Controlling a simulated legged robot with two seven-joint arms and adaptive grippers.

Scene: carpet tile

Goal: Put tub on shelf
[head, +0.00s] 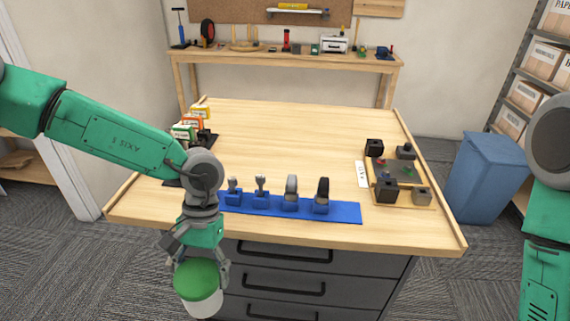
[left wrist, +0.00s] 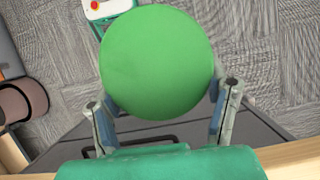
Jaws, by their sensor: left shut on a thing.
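A tub with a green lid and a white body (head: 198,281) is held in front of the workbench, below the level of its top. My left gripper (head: 201,268) is shut on the tub, with its fingers on either side of it. In the left wrist view the round green lid of the tub (left wrist: 157,62) fills the middle, between the two fingers (left wrist: 163,115). The tub's body is hidden under the lid there. My right arm shows at the right edge of the head view, but its gripper is out of sight.
The workbench (head: 290,120) has a blue tool rack (head: 290,207), a tray of dark blocks (head: 408,200) and small boxes (head: 185,132) on it. Dark drawers (head: 290,288) are under its front edge. A narrow wooden shelf (head: 290,57) stands behind. A blue bin (head: 488,175) and grey shelving (head: 520,90) with cartons are at right.

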